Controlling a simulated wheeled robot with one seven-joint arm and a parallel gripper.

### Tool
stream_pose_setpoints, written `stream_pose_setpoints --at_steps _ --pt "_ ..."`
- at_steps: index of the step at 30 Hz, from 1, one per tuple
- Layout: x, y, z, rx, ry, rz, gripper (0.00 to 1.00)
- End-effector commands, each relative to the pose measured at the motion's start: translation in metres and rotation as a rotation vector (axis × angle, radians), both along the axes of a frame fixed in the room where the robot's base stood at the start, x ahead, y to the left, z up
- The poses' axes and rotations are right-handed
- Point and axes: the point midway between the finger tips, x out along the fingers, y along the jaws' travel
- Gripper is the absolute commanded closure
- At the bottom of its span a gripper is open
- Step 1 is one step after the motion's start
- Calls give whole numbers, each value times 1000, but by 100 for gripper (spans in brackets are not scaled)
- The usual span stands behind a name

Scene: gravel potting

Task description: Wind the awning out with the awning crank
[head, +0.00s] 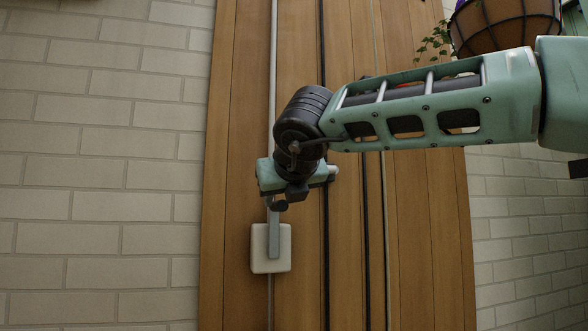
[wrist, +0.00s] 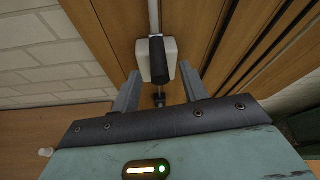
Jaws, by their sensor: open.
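The awning crank's black handle (wrist: 158,62) shows in the wrist view in front of a white wall box (wrist: 171,52). A short metal end shows at the handle's near end. My gripper (wrist: 160,71) is open, with one finger on each side of the handle and gaps visible on both sides. In the head view my gripper (head: 275,250) points down in front of the white box (head: 260,262), with one grey finger visible over it. The crank handle is not clearly visible there. The awning itself is not in view.
A pale vertical rod (head: 273,60) runs down the wooden panel (head: 235,150) to the box. Dark vertical strips run along the panel to the right. Pale brick walls (head: 100,150) flank it. A hanging plant basket (head: 500,25) is at the upper right, above my arm.

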Motion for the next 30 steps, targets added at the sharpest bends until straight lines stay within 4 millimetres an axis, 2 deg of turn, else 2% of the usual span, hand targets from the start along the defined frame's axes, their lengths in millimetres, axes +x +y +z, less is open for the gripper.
stream_pose_setpoints --at_steps 3,9,15,21,30 --pt "-27 -7 12 -3 -5 -2 56" --pt "-68 -15 29 -1 -4 -3 56" --pt "-95 -21 39 -2 -1 -2 56" --pt "-105 -23 43 -1 1 -2 56" --pt "-105 -23 43 -1 1 -2 56"
